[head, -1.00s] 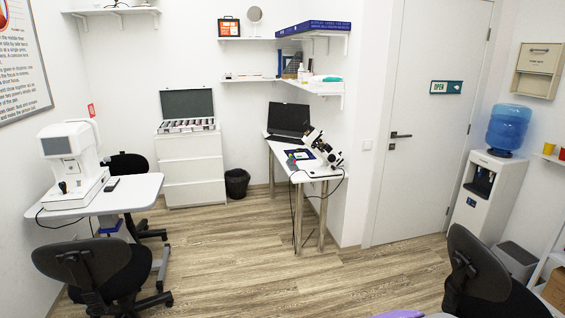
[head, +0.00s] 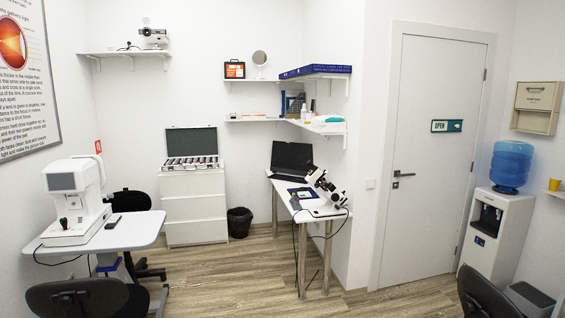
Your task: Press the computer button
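A black laptop (head: 291,159) stands open on the narrow white desk (head: 309,216) against the back corner; its screen is dark. It is the only computer I can make out for sure, and no button on it can be told at this size. A white eye-testing machine (head: 75,199) with a grey screen stands on a white table (head: 127,232) at the left. My gripper is not in view.
A microscope (head: 325,191) stands on the desk's front part, with cables hanging below. Black chairs (head: 78,298) stand at the lower left and lower right. A bin (head: 240,222) and white drawers (head: 194,209) stand at the back. The middle floor (head: 230,275) is clear.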

